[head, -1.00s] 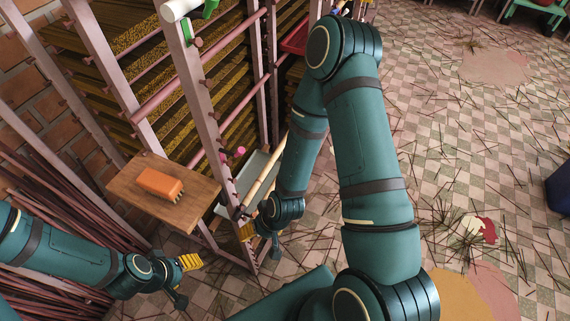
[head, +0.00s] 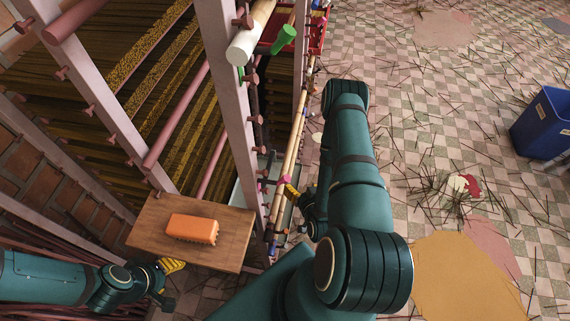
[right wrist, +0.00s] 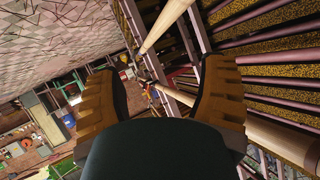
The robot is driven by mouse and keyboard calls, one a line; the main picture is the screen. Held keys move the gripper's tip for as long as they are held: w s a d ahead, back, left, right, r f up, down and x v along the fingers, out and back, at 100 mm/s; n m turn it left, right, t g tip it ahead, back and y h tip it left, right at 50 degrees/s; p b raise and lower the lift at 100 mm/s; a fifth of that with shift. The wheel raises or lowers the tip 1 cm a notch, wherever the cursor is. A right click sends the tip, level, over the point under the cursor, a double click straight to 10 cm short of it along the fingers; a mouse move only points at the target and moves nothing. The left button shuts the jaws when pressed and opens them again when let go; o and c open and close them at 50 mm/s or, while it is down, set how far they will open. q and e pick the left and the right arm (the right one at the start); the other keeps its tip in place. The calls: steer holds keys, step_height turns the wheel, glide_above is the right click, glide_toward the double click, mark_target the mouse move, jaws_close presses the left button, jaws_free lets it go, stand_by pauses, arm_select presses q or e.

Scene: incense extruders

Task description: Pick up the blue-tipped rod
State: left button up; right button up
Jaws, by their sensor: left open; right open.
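Long pale rods (head: 294,150) lie along the side of the rack. A small dark blue end (head: 272,247) shows near their lower end, but I cannot tell which rod it belongs to. My right gripper (head: 296,192) is beside these rods, partly hidden by my right arm. In the right wrist view my right gripper (right wrist: 160,100) is open, with a pale rod (right wrist: 166,24) beyond its fingers and another (right wrist: 285,139) behind the right finger. No blue tip is clear there. My left gripper (head: 170,280) is open and empty below the wooden shelf.
An orange block (head: 192,229) sits on the wooden shelf (head: 233,225). Pegged rack posts (head: 222,75) stand close by. A white rod (head: 250,35) and a green-tipped piece (head: 284,38) stick out above. Thin sticks litter the tiled floor; a blue bin (head: 545,125) stands right.

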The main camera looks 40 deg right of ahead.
mark_target(290, 171)
steer(key=b+x, duration=0.1)
steer(key=x, duration=0.6)
steer(key=shift+w+f, duration=0.15)
steer(key=x, duration=0.1)
steer(key=b+x, duration=0.1)
steer(key=x, duration=0.1)
steer(key=b+x, duration=0.1)
steer(key=shift+w+a+f, duration=0.1)
steer(key=shift+w+f, duration=0.1)
steer(key=shift+w, duration=0.2)
steer(key=shift+w+f, duration=0.1)
steer(key=shift+w, duration=0.15)
jaws_close()
